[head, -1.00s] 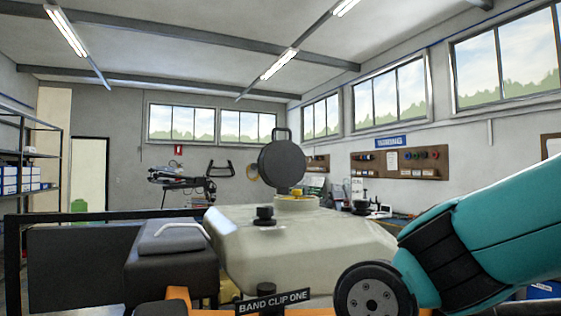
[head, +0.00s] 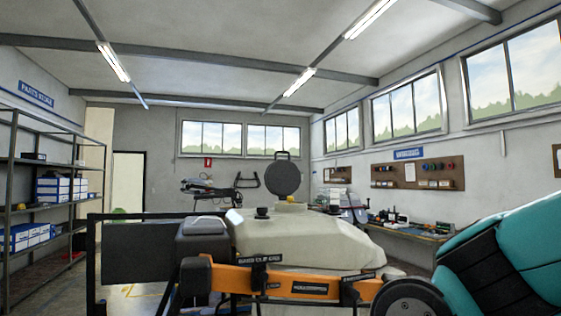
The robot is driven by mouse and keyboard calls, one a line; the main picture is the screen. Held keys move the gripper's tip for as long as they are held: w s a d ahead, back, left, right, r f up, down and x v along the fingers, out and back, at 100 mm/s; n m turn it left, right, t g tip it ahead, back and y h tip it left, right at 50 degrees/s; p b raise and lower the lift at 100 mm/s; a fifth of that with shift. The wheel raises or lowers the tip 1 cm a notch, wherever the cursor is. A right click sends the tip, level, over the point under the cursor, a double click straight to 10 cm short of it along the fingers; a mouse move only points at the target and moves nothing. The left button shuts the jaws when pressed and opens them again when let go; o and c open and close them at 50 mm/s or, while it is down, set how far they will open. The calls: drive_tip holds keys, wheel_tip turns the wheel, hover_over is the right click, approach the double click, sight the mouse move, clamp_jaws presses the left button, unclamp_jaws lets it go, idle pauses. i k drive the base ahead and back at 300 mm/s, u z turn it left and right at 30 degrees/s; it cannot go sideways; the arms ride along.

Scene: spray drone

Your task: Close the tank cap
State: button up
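The tank cap (head: 284,177) is a dark grey round lid with a small handle loop on top. It stands upright, swung open on its hinge, above the filler neck (head: 291,207) of the cream tank (head: 300,238). A small yellow part shows at the neck. The tank sits behind an orange frame bar with black band clips. My teal arm comes in from the lower right and does not touch the cap. My gripper is not in the picture.
An orange bar (head: 270,281) with black clips crosses in front of the tank. A dark box (head: 204,240) with a handle sits left of the tank. Shelving (head: 40,200) stands at the left wall, a workbench (head: 410,230) at the right. The air above the tank is clear.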

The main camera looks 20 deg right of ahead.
sight(282, 178)
drive_tip(key=u, duration=0.55)
drive_tip(key=i, duration=0.95)
drive_tip(key=z, duration=0.3)
